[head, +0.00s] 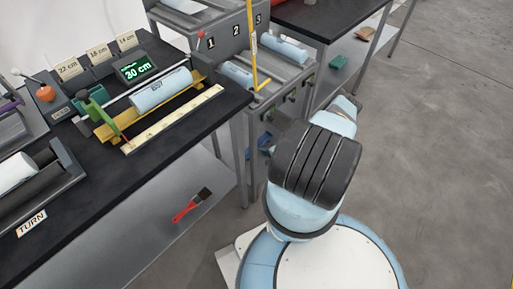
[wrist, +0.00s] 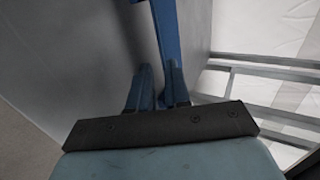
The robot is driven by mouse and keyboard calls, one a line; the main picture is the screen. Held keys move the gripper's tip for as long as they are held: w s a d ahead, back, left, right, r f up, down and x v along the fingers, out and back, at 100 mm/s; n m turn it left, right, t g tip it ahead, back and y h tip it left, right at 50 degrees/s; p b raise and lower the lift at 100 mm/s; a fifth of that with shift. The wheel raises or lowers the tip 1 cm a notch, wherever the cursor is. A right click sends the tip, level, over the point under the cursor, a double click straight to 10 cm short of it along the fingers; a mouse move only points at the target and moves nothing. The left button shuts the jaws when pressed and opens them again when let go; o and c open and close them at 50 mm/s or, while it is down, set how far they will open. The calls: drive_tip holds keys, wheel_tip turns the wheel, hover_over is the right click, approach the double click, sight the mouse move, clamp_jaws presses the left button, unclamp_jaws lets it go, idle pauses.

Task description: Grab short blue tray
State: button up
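A blue piece (head: 265,143), perhaps the short blue tray, shows low beside the grey stand in the head view, partly hidden by the stand's leg and my arm. In the wrist view, a long blue piece (wrist: 166,35) runs down from the top edge to my gripper (wrist: 160,85). Its whole shape is not in view. My gripper's two blue-grey fingers stand a little apart. The blue piece reaches the right finger, with a narrow gap toward the left finger. I see no clear grip. My arm hides the gripper in the head view.
A black workbench (head: 105,185) with rollers and a ruler stands at left. A red brush (head: 192,206) lies on its lower shelf. The grey roller stand (head: 232,100) is beside my arm. Metal rails (wrist: 265,95) show at right in the wrist view. Floor at right is clear.

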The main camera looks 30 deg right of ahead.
sight(259, 152)
drive_tip(key=shift+x, duration=2.55)
drive_tip(key=shift+w+r, duration=0.1)
clamp_jaws()
